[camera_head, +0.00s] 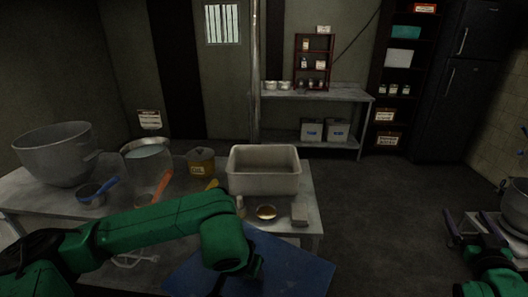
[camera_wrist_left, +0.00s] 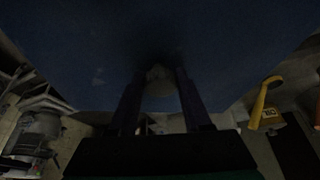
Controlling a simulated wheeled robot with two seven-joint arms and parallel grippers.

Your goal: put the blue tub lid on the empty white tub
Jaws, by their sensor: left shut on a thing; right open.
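The blue tub lid (camera_head: 285,268) is a flat blue panel at the bottom middle of the head view, in front of the table edge. My left gripper reaches it from the left, its fingers hidden there by my green arm. In the left wrist view the fingers (camera_wrist_left: 160,88) are shut on the lid (camera_wrist_left: 80,50), which fills the upper part, dark. The white tub (camera_head: 264,185) stands open on the table beyond the lid, and its visible inside looks empty. My right gripper (camera_head: 468,220) is open and empty at the far right, away from both.
Another pot (camera_head: 515,205) stands at right. Open floor lies between.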

